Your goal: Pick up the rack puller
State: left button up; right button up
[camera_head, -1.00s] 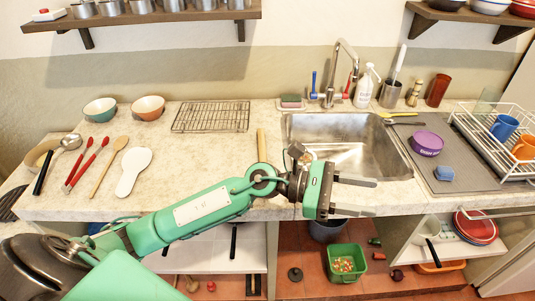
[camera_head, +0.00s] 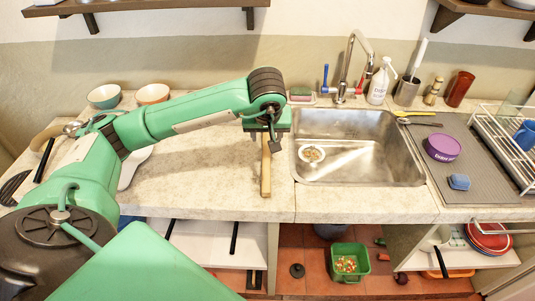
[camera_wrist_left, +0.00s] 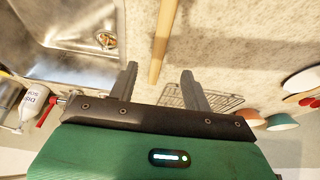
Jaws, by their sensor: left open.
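The rack puller (camera_head: 266,172) looks like a slim wooden stick, lying on the counter just left of the sink. It also shows in the left wrist view (camera_wrist_left: 163,35), where its near end appears between the two fingers. My left gripper (camera_head: 270,145) points down over the far end of the stick. Its fingers (camera_wrist_left: 159,68) are spread with nothing held. I cannot tell how high they are above the stick. The gripper partly hides the stick's far end in the head view. My right gripper is not in view.
The steel sink (camera_head: 400,173) lies right of the stick. A wire rack (camera_wrist_left: 205,97) lies on the counter, hidden behind my arm in the head view. Two bowls (camera_head: 104,97) stand at the back left. The counter left of the stick (camera_head: 215,170) is clear.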

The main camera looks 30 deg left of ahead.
pick_arm(q)
send_over(266, 154)
jog(key=s+d, duration=0.2)
notch_tip(266, 154, down, 6)
jog(key=shift+s+a+r+p, duration=0.1)
jog(key=shift+a+r+p, duration=0.1)
jog(key=shift+p, duration=0.2)
jog(key=shift+f, duration=0.4)
jog(key=shift+w+a+f+p, duration=0.15)
jog(key=shift+w+f+p, duration=0.1)
jog(key=shift+f+p, duration=0.15)
jog(key=p+x, duration=0.1)
jog(key=x, duration=0.2)
jog(key=shift+w+a+f, duration=0.1)
jog(key=shift+a+f, duration=0.05)
jog(key=shift+w+f, duration=0.1)
jog(key=shift+f, duration=0.1)
jog(key=shift+c, duration=0.4)
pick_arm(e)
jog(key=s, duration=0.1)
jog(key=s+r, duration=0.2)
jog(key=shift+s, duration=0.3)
pick_arm(q)
grip_shut()
